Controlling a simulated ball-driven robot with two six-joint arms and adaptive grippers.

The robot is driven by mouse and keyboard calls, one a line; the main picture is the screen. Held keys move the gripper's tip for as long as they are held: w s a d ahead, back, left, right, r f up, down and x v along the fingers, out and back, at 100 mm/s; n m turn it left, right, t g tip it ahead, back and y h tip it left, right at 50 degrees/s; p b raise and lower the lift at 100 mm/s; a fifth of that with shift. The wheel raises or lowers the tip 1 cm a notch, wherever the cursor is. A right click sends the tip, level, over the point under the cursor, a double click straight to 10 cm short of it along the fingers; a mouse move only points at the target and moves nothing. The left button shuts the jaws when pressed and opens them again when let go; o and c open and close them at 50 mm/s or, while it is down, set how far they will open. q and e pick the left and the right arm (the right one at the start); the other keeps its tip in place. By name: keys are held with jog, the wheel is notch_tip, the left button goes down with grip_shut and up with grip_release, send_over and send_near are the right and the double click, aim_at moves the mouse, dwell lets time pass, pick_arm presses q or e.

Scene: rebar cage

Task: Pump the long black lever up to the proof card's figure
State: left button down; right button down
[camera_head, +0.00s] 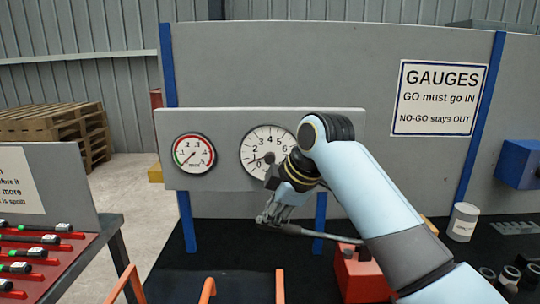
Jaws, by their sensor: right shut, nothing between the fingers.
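A red pump body (360,272) stands on the dark bench, partly behind my right arm. The long black lever (322,235) reaches left from it, nearly level, with its left end by my right gripper. My right gripper (270,216) is shut, its fingertips at or just above that end; I cannot tell whether they touch. A large white dial (254,146) on the grey panel is partly covered by my gripper; its dark needle seems to point low left. A smaller dial (194,153) has a red and green rim. I cannot make out a proof card. My left gripper is out of view.
Orange bars (207,290) rise at the front edge. A white can (463,222), blue box (518,163) and GAUGES sign (438,98) are at right.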

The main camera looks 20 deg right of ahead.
jog(key=shift+a+f, duration=0.1)
jog(key=shift+f, duration=0.55)
jog(key=shift+w+a+f, duration=0.1)
jog(key=shift+a+f, duration=0.05)
jog(key=shift+f, duration=0.65)
jog(key=shift+f, duration=0.6)
